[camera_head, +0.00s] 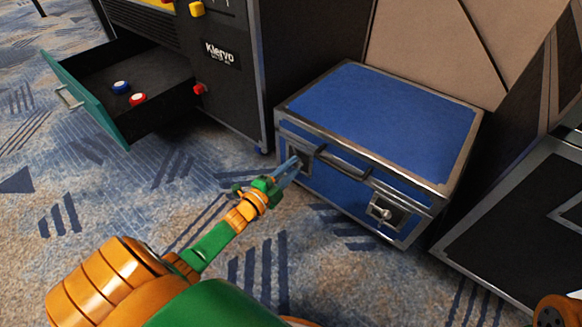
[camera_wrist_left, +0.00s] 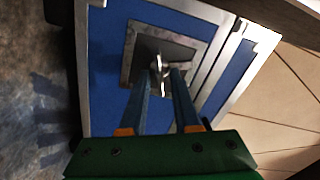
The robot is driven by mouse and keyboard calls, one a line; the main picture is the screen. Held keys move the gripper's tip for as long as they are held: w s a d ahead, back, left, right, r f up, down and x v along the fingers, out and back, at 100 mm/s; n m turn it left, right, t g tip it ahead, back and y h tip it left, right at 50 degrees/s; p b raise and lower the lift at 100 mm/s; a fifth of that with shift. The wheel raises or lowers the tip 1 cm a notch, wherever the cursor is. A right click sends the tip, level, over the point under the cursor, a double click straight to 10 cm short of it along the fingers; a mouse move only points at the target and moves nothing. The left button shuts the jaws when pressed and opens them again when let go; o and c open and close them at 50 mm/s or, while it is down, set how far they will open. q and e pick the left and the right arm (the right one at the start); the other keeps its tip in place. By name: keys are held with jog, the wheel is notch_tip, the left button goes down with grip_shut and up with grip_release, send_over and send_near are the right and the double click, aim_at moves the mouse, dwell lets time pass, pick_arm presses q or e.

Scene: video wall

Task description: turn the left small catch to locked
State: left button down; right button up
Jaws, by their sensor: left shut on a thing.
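The blue case (camera_head: 385,105) with metal edges stands closed on the carpet. Its left small catch (camera_head: 304,156) sits in a metal plate on the front face, partly hidden by my fingers. My left gripper (camera_head: 293,167) reaches to it, shut on it. In the left wrist view, the catch's thin metal tab (camera_wrist_left: 158,62) shows between the tips of the two blue fingers (camera_wrist_left: 165,75). The exact turn of the tab is hard to tell. The right small catch (camera_head: 386,211) is untouched on the same face. My right gripper is out of view.
A handle (camera_head: 343,164) lies between the catches. A black case (camera_head: 520,220) stands close at right. Carpet in front is clear.

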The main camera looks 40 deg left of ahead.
pick_arm(q)
jog(key=shift+f+m, duration=0.15)
jog(key=shift+m, duration=1.95)
jog(key=c, duration=1)
grip_release()
